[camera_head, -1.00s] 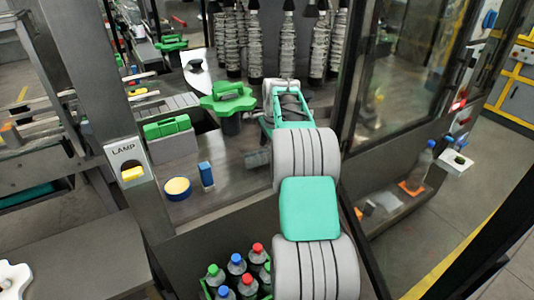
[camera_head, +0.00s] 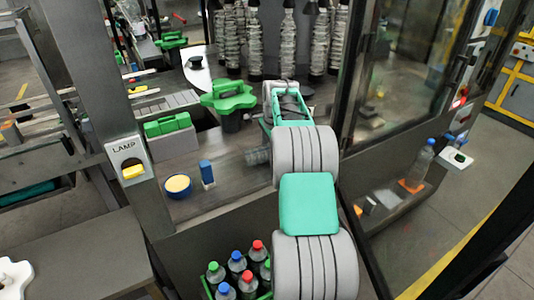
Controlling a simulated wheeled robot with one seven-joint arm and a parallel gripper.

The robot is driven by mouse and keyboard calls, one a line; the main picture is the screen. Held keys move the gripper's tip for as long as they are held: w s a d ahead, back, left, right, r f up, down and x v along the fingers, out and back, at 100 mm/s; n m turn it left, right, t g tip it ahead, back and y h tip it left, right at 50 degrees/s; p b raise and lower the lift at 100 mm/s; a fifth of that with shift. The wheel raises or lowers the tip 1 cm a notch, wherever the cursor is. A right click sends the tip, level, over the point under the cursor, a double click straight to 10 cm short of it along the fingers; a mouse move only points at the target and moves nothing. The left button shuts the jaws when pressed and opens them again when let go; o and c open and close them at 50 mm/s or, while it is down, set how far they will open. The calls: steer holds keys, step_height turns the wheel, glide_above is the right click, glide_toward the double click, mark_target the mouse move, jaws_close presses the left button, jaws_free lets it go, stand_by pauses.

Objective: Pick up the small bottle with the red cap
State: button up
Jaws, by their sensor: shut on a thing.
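In the head view, a small bottle with a red cap (camera_head: 257,252) stands upright in a green crate (camera_head: 209,290) at the bottom. Another red-capped bottle (camera_head: 249,290) stands in front of it, cut by the frame's edge. My arm reaches over the machine deck, beyond the crate. My gripper (camera_head: 265,153) is low over the deck, mostly hidden behind my arm. It is shut on a greyish, clear-looking object (camera_head: 255,157) that sticks out to the left. I cannot tell if that object is a bottle or see any cap on it.
Blue- and green-capped bottles share the crate. A yellow-topped round tub (camera_head: 178,186) and a blue-and-white block (camera_head: 207,174) stand on the deck. A green star knob (camera_head: 228,96) and a glass door (camera_head: 400,70) flank my arm. A dark post (camera_head: 100,100) rises left.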

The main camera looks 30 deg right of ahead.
jaws_close()
steer(key=shift+r, duration=0.1)
